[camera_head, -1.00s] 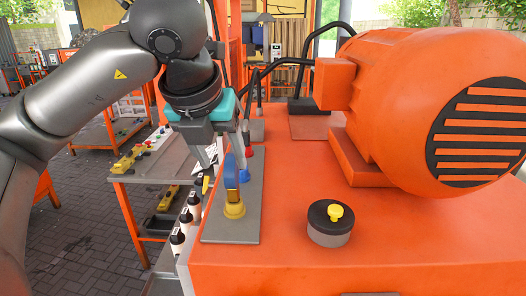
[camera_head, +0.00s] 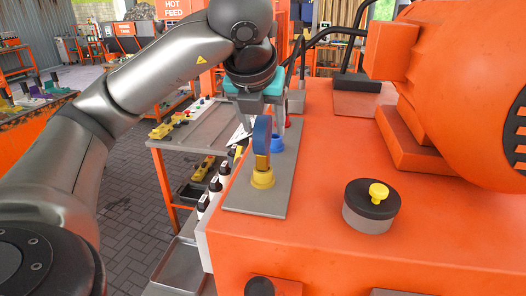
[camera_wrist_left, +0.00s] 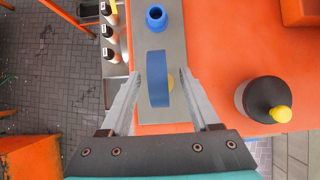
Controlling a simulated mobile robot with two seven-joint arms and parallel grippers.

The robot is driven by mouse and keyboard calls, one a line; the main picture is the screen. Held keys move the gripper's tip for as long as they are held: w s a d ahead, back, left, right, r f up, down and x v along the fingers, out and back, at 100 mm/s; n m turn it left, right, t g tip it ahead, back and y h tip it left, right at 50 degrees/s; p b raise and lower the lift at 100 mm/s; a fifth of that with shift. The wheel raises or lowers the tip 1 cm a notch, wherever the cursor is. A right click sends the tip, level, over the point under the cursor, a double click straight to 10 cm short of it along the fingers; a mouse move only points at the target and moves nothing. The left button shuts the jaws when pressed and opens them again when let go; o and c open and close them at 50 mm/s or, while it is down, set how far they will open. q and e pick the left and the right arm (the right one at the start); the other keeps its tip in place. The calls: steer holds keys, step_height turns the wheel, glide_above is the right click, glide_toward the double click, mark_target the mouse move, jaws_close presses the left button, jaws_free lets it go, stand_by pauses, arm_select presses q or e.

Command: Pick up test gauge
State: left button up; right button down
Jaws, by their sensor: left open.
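A blue disc-shaped piece, apparently the test gauge (camera_head: 262,139), stands upright in a yellow socket (camera_head: 262,178) on a grey plate (camera_head: 246,202) at the left edge of the orange machine top. My left gripper (camera_head: 263,122) is open above it, its fingers pointing down. In the left wrist view the blue gauge (camera_wrist_left: 158,78) appears edge-on between the two open fingers (camera_wrist_left: 164,80), with gaps on both sides. Whether the fingertips are level with it I cannot tell. My right gripper is not in view.
A blue socket (camera_head: 277,145) is farther back on the plate. A round black-topped container with a yellow knob (camera_head: 370,205) stands to the right. A large orange motor (camera_head: 460,100) is behind it. Several bottles (camera_head: 203,205) line the lower left side. A grey worktable (camera_head: 205,132) is beyond.

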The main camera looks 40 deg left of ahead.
arm_select(q)
steer(key=x, duration=0.5)
steer(key=shift+s+f, duration=0.3)
steer(key=shift+f, duration=0.05)
steer(key=shift+w+a+f, duration=0.1)
steer(key=shift+w+f, duration=0.1)
steer(key=shift+c, duration=0.3)
jaws_close()
